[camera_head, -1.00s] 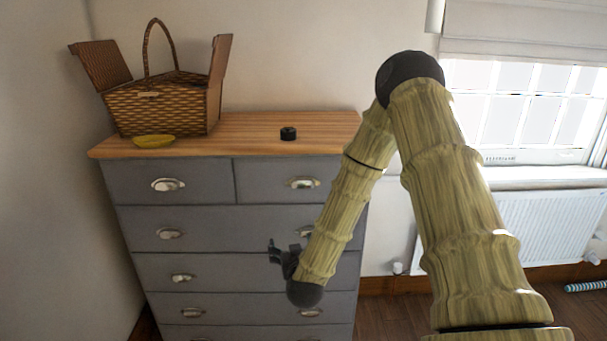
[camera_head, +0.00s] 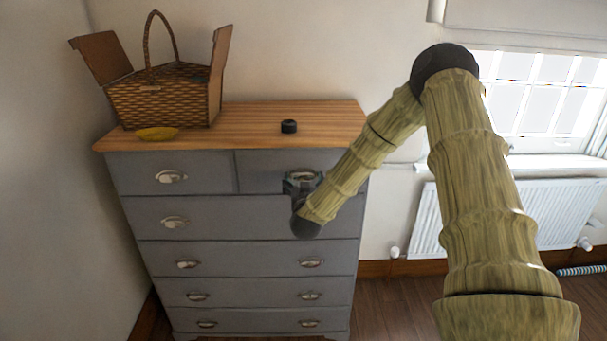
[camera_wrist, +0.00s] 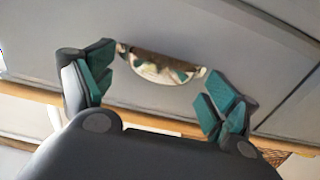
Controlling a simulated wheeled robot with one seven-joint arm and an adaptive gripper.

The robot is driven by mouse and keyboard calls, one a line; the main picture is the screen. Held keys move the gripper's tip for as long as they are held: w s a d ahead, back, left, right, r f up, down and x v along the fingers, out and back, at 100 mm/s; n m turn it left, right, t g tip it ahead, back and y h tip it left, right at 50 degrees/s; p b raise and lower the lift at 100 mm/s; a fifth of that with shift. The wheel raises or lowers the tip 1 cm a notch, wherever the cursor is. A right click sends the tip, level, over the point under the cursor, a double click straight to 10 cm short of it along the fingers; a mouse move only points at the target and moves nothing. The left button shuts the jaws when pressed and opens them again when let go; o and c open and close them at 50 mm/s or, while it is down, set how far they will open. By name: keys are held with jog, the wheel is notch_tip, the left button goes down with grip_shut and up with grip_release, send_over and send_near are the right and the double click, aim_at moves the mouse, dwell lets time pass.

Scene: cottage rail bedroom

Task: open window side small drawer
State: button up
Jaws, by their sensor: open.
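The window side small drawer (camera_head: 262,172) is the top right drawer of the grey dresser, and its front sits flush with the dresser. Its metal cup handle (camera_head: 303,175) is partly covered by my gripper (camera_head: 302,180) in the head view. In the wrist view the handle (camera_wrist: 160,68) lies between and ahead of my two spread, green-padded fingers. My gripper (camera_wrist: 155,88) is open and holds nothing. I cannot tell whether a finger touches the handle.
A wicker basket (camera_head: 165,103), a yellow dish (camera_head: 156,133) and a small black round object (camera_head: 289,126) stand on the wooden dresser top (camera_head: 235,130). A white radiator (camera_head: 560,215) is under the window at right. Floor is clear beside the dresser.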

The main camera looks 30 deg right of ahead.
jog(key=shift+x, duration=1.05)
jog(key=shift+a, duration=0.1)
jog(key=c, duration=1.2)
